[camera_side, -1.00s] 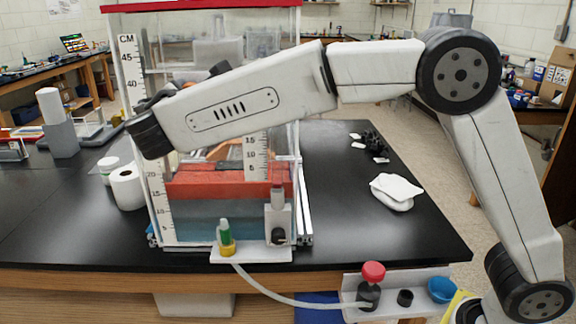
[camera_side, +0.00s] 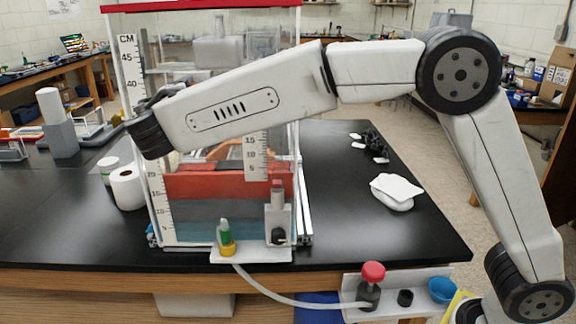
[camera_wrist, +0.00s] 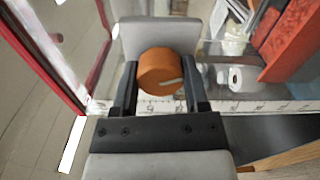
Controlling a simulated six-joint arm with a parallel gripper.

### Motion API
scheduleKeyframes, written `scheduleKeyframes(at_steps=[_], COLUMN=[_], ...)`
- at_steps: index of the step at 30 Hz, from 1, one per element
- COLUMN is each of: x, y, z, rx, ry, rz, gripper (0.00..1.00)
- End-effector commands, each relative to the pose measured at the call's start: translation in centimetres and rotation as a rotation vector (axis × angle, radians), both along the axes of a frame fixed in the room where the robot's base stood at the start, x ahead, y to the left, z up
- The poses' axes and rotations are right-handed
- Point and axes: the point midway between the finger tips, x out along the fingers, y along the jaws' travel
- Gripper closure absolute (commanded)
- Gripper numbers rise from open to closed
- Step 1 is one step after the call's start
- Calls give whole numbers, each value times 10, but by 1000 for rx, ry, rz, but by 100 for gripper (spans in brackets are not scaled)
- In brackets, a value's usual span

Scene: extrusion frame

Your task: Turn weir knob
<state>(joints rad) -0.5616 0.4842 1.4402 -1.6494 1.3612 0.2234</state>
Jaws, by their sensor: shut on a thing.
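The weir knob (camera_wrist: 160,76) is a round orange-brown knob with a short white mark pointing right. In the wrist view it sits between the two dark fingers of my gripper (camera_wrist: 159,80), which is shut on its sides. A pale grey block (camera_wrist: 158,36) lies just beyond the knob. In the side view my arm reaches across the clear tank (camera_side: 152,205), and the fingers and knob cannot be made out there.
The tank holds red and blue-grey layers and has rulers on it. A green-topped fitting (camera_side: 225,235) and a grey valve block (camera_side: 278,222) stand at its front. A hose runs to a red-knobbed bottle (camera_side: 372,285). A paper roll (camera_side: 127,188) stands to the left.

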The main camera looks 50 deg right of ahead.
Motion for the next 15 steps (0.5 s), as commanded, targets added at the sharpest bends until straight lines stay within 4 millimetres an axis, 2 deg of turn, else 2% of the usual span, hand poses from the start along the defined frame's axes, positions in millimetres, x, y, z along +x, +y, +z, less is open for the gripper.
scheduleKeyframes(at_steps=[13,14,15], x=[0,0,0], y=[1,1,1], z=[0,0,0], rx=[11,11,10], ry=[-9,-9,-10], rz=[0,0,0], gripper=[100,33,20])
